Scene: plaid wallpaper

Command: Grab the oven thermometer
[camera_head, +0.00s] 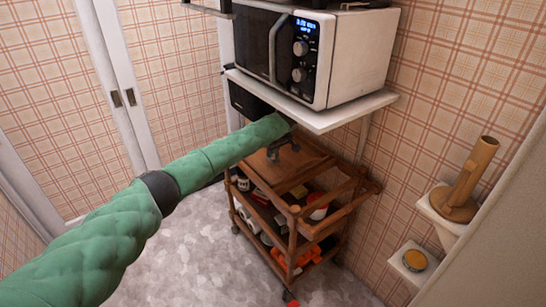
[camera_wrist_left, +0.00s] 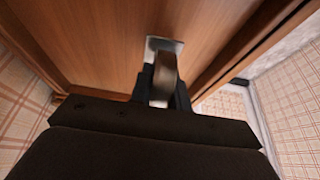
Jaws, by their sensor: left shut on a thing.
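The oven thermometer (camera_wrist_left: 164,68) shows in the left wrist view as a small, rounded, grey-brown metal piece seen nearly edge-on, with a shiny plate behind it against the wood. My left gripper (camera_wrist_left: 164,92) is shut on it, with a dark finger on each side. In the head view my green left arm reaches in from the left, and the left gripper (camera_head: 283,149) points down at the top of the wooden trolley (camera_head: 262,172). The thermometer cannot be made out there. It appears to be touching or very close to the trolley top.
A white microwave (camera_head: 345,58) stands on a white shelf (camera_head: 340,117) just above the left gripper. The trolley's lower shelves hold several small items. A wooden holder (camera_head: 468,182) and a round tin (camera_head: 414,260) sit on wall shelves at right. The floor (camera_head: 200,250) left of the trolley is clear.

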